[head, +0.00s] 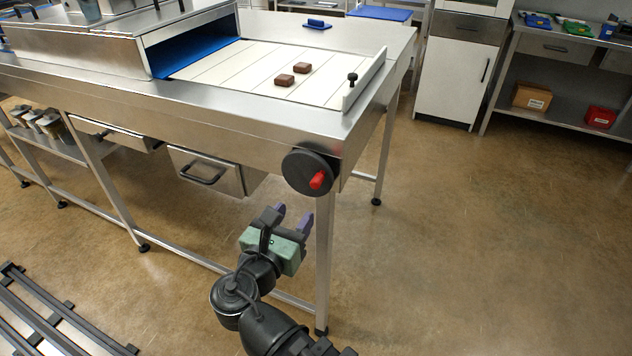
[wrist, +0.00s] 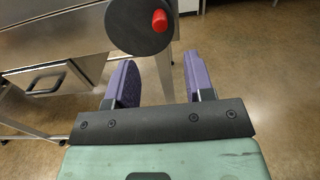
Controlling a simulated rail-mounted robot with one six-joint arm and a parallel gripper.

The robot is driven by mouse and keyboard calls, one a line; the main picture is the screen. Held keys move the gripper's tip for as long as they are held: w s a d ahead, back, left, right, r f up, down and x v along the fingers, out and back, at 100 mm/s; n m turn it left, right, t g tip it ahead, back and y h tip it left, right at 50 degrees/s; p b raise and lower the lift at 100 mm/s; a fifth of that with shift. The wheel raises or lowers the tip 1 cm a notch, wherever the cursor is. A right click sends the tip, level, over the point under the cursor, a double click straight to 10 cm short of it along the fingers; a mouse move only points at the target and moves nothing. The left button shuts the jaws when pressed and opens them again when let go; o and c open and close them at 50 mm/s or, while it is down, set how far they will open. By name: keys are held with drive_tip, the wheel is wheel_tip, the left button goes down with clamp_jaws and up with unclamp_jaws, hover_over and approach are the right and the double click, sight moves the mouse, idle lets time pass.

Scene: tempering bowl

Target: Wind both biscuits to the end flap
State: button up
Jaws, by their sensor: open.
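Two brown biscuits lie apart on the pale slatted belt (head: 238,66) on the steel bench, the nearer biscuit (head: 284,80) a little left of the farther biscuit (head: 302,67). The pale end flap (head: 364,80), with a black knob, stands upright across the belt's right end. A dark round crank wheel (head: 306,176) with a red handle (head: 317,180) is on the bench front; the wheel (wrist: 138,30) and its red handle (wrist: 159,20) also show in the wrist view. My gripper (head: 294,215) is open and empty, below and slightly left of the handle, not touching it.
A steel housing with a blue-lined opening (head: 190,45) covers the belt's left end. Drawers (head: 215,170) hang under the bench left of the wheel. A bench leg (head: 324,260) stands just right of my gripper. The floor to the right is clear.

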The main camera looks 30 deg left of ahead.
sight(313, 186)
drive_tip(key=w, duration=1)
drive_tip(key=shift+w+a, duration=0.25)
drive_tip(key=shift+w, duration=0.15)
clamp_jaws()
